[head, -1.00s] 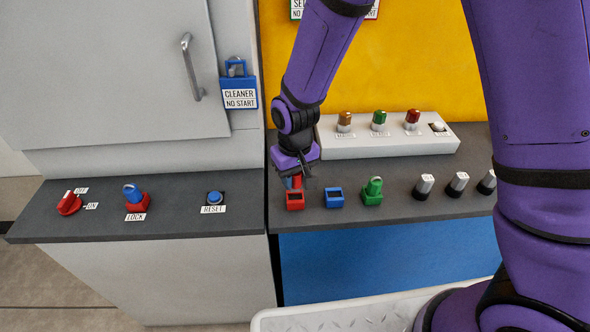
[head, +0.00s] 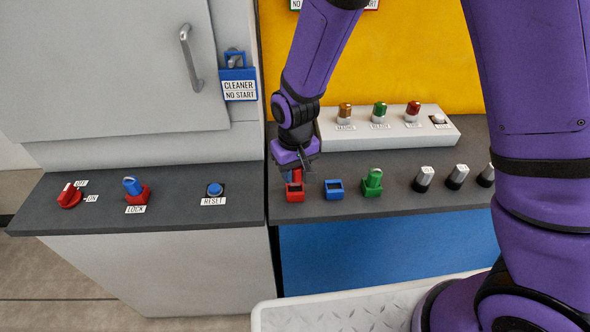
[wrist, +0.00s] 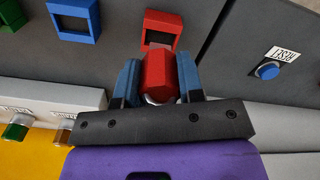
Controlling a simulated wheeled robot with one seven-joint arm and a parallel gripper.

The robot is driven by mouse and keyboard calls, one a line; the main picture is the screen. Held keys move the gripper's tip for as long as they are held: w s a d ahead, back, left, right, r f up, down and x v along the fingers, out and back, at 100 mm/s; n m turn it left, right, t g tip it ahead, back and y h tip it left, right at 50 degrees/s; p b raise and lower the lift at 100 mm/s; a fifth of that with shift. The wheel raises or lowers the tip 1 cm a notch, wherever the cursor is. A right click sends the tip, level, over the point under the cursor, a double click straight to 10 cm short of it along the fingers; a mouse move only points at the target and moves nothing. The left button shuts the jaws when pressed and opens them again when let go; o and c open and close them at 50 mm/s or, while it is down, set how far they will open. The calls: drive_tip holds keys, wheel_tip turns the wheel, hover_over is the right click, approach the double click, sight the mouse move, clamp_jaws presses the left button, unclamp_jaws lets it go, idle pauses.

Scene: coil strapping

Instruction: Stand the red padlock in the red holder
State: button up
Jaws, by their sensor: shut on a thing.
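My gripper (head: 297,168) is shut on the red padlock (wrist: 158,77), which sits between the two blue fingers in the wrist view. The padlock (head: 297,176) also shows small in the head view, just below the jaws. The red holder (head: 294,193), a small block with a dark opening, stands on the dark counter right in front of the padlock. In the wrist view the red holder (wrist: 163,22) is just beyond the padlock, which covers part of its near edge. I cannot tell whether they touch.
A blue empty holder (head: 334,190) and a green holder with a green padlock (head: 372,182) stand to the right. Behind is a box with lamps (head: 388,136).

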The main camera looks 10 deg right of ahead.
sight(295, 185)
drive_tip(key=shift+f, duration=1.85)
drive_tip(key=o, duration=1)
